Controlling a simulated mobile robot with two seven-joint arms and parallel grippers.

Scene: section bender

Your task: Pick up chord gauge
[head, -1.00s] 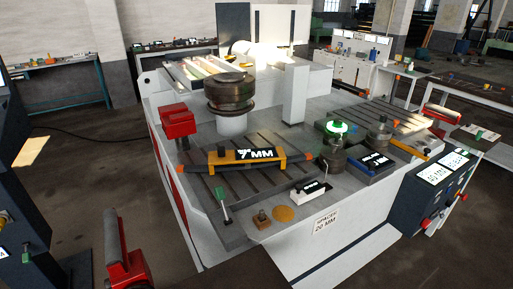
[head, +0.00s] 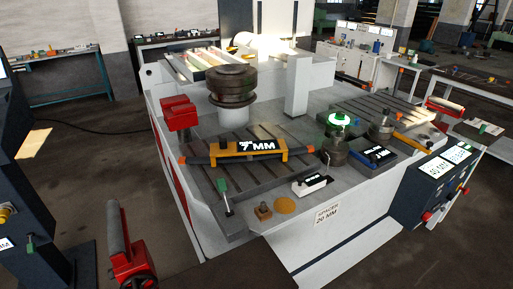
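A yellow gauge with a dark bar and a display reading "7 MM" (head: 234,150) lies across the slotted grey bed of the bending machine; it looks like the chord gauge. Its dark bar ends stick out left and right with orange tips. Its right end is close to a dark metal roller (head: 334,152). Neither of my grippers shows in the head view, and nothing is holding the gauge.
A tall dark roller (head: 232,85) and a red block (head: 180,113) stand behind the gauge. A small white display block (head: 312,186), a green-topped pin (head: 225,195) and a brass disc (head: 285,205) lie in front. A red-framed roller (head: 122,240) stands lower left.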

